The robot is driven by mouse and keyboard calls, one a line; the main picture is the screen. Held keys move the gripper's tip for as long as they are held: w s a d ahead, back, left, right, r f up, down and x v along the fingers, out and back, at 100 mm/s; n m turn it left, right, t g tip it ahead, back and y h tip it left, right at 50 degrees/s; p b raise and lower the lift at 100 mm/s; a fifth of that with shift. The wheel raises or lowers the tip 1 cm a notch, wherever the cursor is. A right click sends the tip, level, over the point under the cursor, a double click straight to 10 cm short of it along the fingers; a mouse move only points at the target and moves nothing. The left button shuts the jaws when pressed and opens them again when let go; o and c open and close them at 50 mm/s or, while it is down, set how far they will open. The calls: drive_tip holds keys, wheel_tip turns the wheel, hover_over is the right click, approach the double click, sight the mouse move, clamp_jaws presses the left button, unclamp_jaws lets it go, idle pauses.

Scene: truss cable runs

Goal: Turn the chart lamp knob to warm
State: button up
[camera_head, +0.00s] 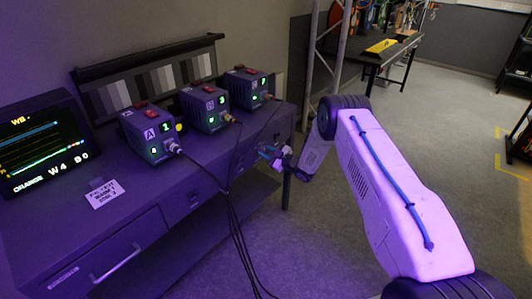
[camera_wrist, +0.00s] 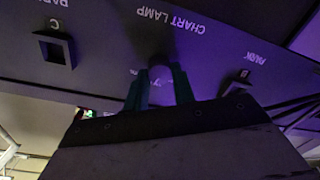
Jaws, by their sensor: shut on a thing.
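The chart lamp knob (camera_wrist: 160,75) is a small, dark, partly hidden shape below the white CHART LAMP label on the desk's front panel in the wrist view. My gripper (camera_wrist: 159,92) has its two teal fingers on either side of the knob, shut on it. In the head view my gripper (camera_head: 272,155) reaches the right part of the desk front, and the knob cannot be made out there. A small mark beside the knob is too blurred to read. The grey-step chart (camera_head: 150,80) stands at the back of the desk under purple light.
Three boxes, A (camera_head: 150,135), B (camera_head: 207,108) and one at the right (camera_head: 248,88), stand on the desk with cables hanging over its front. A monitor (camera_head: 42,140) is at left. PARK sockets (camera_wrist: 55,48) flank the knob. Floor is clear at right, beyond my arm.

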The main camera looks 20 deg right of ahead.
drive_tip(key=shift+n, duration=1.6)
drive_tip(key=o, duration=1)
drive_tip(key=v, duration=0.8)
